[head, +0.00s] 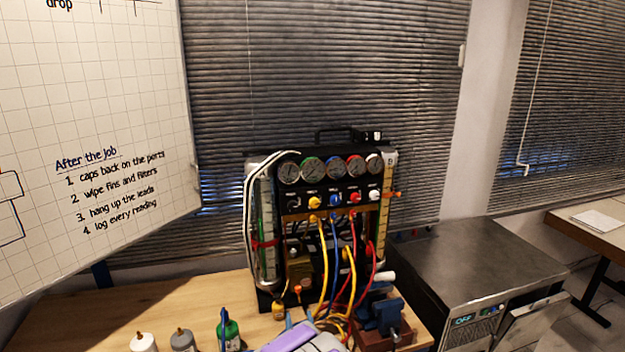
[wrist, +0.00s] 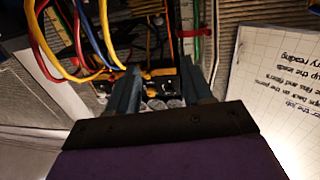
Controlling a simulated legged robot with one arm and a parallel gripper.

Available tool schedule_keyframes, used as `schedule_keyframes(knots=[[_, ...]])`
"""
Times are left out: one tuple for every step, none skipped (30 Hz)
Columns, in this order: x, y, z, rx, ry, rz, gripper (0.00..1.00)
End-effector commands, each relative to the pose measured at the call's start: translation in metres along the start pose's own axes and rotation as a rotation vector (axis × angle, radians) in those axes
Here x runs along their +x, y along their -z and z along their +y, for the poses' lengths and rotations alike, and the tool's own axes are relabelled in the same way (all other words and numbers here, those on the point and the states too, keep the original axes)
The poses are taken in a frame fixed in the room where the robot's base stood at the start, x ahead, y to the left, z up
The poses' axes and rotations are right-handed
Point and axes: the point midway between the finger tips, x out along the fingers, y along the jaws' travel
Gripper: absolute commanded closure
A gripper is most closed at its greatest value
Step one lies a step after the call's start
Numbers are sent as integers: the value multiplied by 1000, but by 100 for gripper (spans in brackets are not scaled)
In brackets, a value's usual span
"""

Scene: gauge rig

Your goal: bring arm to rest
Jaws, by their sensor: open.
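The gauge rig (head: 330,185) stands upright on the wooden bench. It has a row of round gauges, coloured knobs below them, and yellow, blue and red hoses hanging down its front. The rig's gauges and hoses (wrist: 88,40) show beyond the fingers.
Several bottles, one of them green (head: 229,335), stand at the bench's front left. A blue vise (head: 382,315) sits right of the hoses. A dark metal cabinet unit (head: 480,262) stands to the right. A whiteboard (head: 90,130) is at left. The wooden bench (head: 165,305) has clear space left of the rig.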

Motion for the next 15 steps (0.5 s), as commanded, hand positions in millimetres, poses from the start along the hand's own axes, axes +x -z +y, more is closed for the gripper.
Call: schedule_keyframes(knots=[[0, 2, 2, 1, -4, -6, 50], [1, 3, 4, 3, -8, -14, 50], [1, 4, 7, 5, -12, -25, 50], [1, 4, 8, 6, -16, -33, 50], [2, 5, 10, 8, -20, -44, 50], [2, 6, 13, 10, -24, -58, 50], [2, 7, 14, 11, -27, -67, 50], [2, 8, 16, 13, -31, -76, 50], [1, 10, 18, 14, -35, -88, 50], [0, 11, 20, 16, -39, -101, 50], [0, 11, 22, 17, -43, -116, 50], [-1, 12, 25, 19, -49, -133, 50], [-2, 14, 27, 21, -53, -145, 50], [-2, 15, 29, 22, -58, -160, 50], [-3, 17, 32, 25, -64, -182, 50]])
